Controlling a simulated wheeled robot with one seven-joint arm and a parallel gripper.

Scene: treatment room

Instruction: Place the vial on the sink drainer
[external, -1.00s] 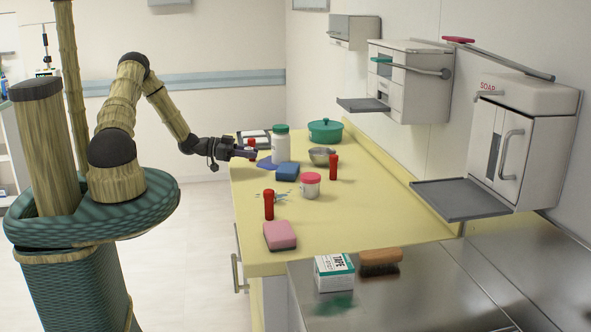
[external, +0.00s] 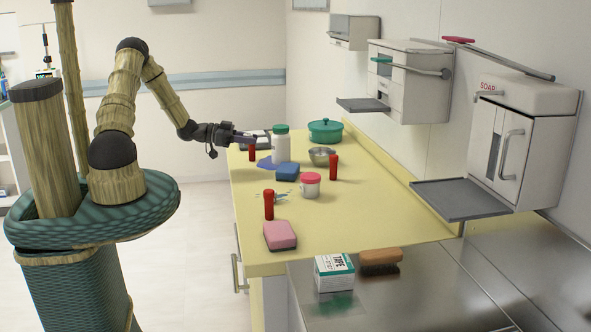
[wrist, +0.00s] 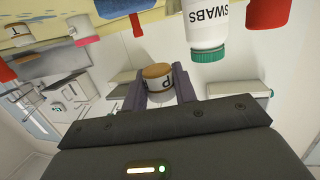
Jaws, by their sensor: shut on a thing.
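My gripper (external: 246,139) is over the far left edge of the yellow counter, raised above its top. In the wrist view its two purple-grey fingers are shut on a small vial (wrist: 160,84) with a tan-brown end and a white label bearing a dark letter. In the external view the vial cannot be made out between the fingers. The sink drainer appears to be the steel surface (external: 420,298) at the front right, far from my gripper. A white tape box (external: 334,273) and a brown brush (external: 380,262) lie on it.
Near my gripper stand a green-capped swabs bottle (external: 281,145) and a red cylinder (external: 252,152). A blue sponge (external: 287,172), metal bowl (external: 322,155), pink-lidded jar (external: 311,186) and pink sponge (external: 280,236) sit on the counter. Dispensers with trays (external: 462,199) jut from the right wall.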

